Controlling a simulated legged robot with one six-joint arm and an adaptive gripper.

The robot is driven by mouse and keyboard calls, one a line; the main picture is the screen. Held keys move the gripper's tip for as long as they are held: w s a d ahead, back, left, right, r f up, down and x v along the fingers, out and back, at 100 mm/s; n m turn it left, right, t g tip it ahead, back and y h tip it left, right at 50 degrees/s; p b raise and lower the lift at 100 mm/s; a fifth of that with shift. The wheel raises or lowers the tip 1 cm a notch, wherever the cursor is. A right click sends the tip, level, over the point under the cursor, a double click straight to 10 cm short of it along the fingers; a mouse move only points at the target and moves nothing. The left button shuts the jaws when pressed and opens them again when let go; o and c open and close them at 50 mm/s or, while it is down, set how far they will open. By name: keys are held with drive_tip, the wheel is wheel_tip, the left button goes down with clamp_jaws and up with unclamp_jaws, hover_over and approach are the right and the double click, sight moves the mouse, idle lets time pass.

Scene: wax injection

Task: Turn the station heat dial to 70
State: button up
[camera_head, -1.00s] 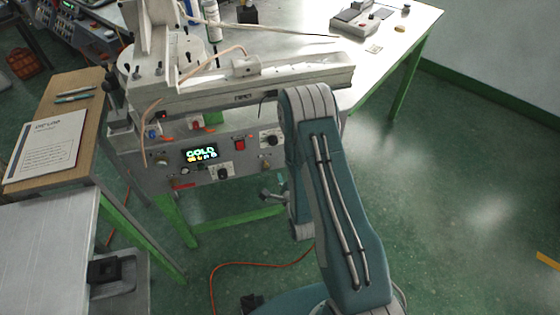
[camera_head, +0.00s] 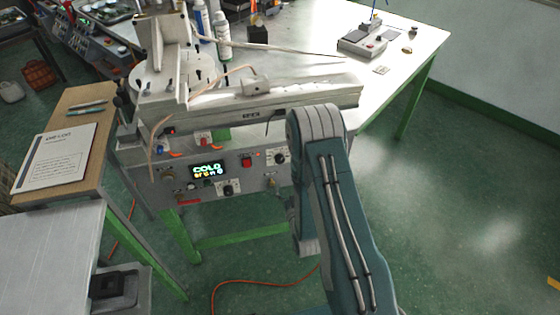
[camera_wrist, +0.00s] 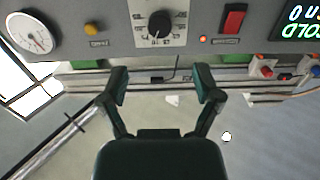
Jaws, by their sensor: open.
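A grey station control panel (camera_head: 180,188) stands left of my arm in the head view. A black round dial (camera_head: 281,158) with a white scale sits on its right part, beside a red switch (camera_head: 246,160). The dial also shows at the top middle of the wrist view (camera_wrist: 159,24), its scale too small to read. A second black dial (camera_head: 230,189) sits lower down, below the lit display (camera_head: 207,170) reading COLD. I cannot tell which dial is for heat. My gripper (camera_wrist: 161,86) is open and empty, below the dial in the wrist picture and apart from it. My arm hides it in the head view.
A round gauge (camera_wrist: 31,34) and a yellow button (camera_wrist: 92,29) sit left of the dial in the wrist view. The white bench (camera_head: 400,60) carries equipment above the panel. A wooden side table (camera_head: 85,125) stands left. The floor on the right is clear.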

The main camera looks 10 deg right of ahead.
sight(280, 161)
drive_tip(key=shift+n, duration=0.8)
drive_tip(key=w, duration=1.1)
drive_tip(key=shift+a, duration=0.1)
drive_tip(key=shift+c, duration=0.2)
clamp_jaws()
